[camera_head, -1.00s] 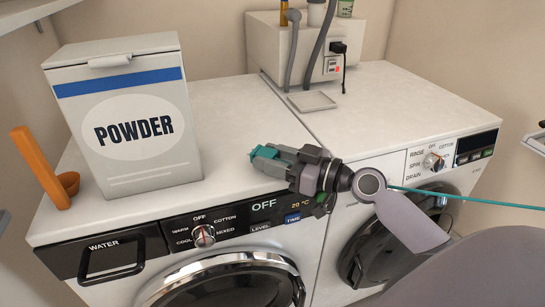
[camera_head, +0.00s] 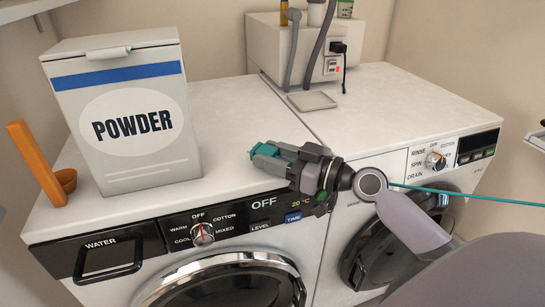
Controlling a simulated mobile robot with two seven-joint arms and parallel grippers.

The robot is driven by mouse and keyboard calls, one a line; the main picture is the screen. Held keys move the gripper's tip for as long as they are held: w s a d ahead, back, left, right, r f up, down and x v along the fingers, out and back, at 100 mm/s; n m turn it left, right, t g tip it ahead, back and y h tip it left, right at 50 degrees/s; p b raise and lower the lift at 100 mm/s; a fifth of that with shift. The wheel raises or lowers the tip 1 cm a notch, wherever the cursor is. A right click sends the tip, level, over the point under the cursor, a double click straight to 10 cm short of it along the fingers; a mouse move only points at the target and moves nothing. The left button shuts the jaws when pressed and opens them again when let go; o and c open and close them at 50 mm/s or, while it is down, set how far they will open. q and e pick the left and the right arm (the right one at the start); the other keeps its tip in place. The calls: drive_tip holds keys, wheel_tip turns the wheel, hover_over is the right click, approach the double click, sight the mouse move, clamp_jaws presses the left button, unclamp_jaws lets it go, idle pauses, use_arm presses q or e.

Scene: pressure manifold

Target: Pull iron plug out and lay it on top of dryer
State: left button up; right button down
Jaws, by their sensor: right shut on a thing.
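My right gripper (camera_head: 268,162) is over the front part of the left machine's top, close above it or at it; I cannot tell if it touches. It is shut on a small teal piece, which looks like the iron plug (camera_head: 265,148). A teal cord (camera_head: 470,194) runs from behind my right wrist to the right edge. The left machine, with the water drawer and the warm, cool and mixed dial, looks like the dryer (camera_head: 225,105). My left gripper is not in view.
A powder box (camera_head: 140,160) and an orange scoop (camera_head: 45,170) stand on the dryer's left side. The washer (camera_head: 400,105) is at the right. A white box with sockets (camera_head: 331,66), a black plug (camera_head: 338,47) and grey hoses stands behind. The dryer's top between powder box and gripper is clear.

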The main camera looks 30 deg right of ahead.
drive_tip(key=shift+s+a+f+g, duration=0.1)
drive_tip(key=shift+f+g, duration=0.05)
drive_tip(key=shift+f, duration=0.45)
drive_tip(key=shift+a+f+g, duration=0.1)
drive_tip(key=shift+f+g, duration=0.05)
drive_tip(key=shift+f, duration=0.4)
drive_tip(key=c, duration=0.5)
unclamp_jaws()
drive_tip(key=shift+s+f, duration=0.1)
drive_tip(key=shift+s+d+b, duration=0.2)
drive_tip(key=shift+s+b, duration=0.05)
drive_tip(key=shift+b, duration=0.15)
drive_tip(key=v, duration=0.1)
drive_tip(key=b+v, duration=0.1)
drive_tip(key=v, duration=0.1)
drive_tip(key=r+v, duration=0.1)
drive_tip(key=v, duration=0.1)
drive_tip(key=shift+d+b, duration=0.25)
drive_tip(key=shift+b, duration=0.15)
drive_tip(key=shift+s+d+r+t, duration=0.3)
drive_tip(key=shift+s+r+t, duration=0.1)
drive_tip(key=shift+s+r, duration=0.15)
